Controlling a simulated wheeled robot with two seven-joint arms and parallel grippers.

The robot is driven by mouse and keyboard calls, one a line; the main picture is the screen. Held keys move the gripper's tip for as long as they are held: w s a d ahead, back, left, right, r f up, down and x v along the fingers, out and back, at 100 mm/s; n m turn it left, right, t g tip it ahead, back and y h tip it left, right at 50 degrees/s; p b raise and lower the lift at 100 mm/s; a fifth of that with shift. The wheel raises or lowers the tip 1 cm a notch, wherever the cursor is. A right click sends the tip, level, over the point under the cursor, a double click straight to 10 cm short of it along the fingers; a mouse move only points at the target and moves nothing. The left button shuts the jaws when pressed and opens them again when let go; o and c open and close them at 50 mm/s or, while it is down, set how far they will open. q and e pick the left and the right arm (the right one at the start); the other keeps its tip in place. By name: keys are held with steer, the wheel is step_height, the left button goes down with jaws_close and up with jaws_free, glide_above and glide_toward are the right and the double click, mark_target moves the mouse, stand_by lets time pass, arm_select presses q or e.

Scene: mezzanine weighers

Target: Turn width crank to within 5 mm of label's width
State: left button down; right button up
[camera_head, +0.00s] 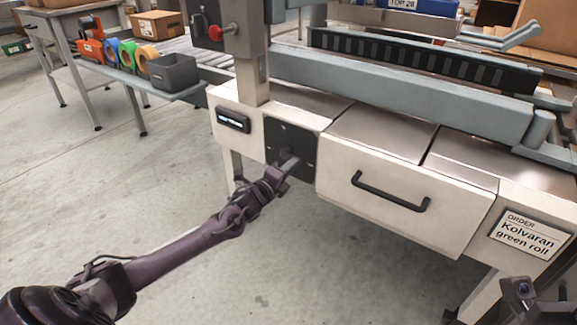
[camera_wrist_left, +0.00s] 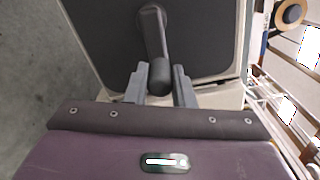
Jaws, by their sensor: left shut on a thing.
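The width crank (camera_wrist_left: 152,35) is a dark arm with a rounded handle (camera_wrist_left: 160,76) on a dark square plate. The plate (camera_head: 276,135) is on the pale machine's front, left of the drawer, in the head view. My left gripper (camera_head: 291,163) reaches it from below left, partly hiding the crank. In the left wrist view my left gripper (camera_wrist_left: 160,84) has one finger on each side of the handle and is shut on it. A small dark display (camera_head: 233,120) left of the plate has pale characters too small to read. Part of my right arm shows at the lower right.
An order card (camera_head: 530,234) reads "Kolvaran green roll". A drawer (camera_head: 400,200) with a black handle is right of the crank. A red knob (camera_head: 215,33) is on the post above. Coloured rolls and a grey bin (camera_head: 173,72) stand at the back left. The floor at left is clear.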

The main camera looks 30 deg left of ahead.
arm_select(q)
steer(key=shift+f+m, duration=0.55)
steer(key=shift+m, duration=0.45)
steer(key=c, duration=1.2)
jaws_free()
steer(key=shift+a, duration=0.1)
steer(key=shift+c, duration=0.2)
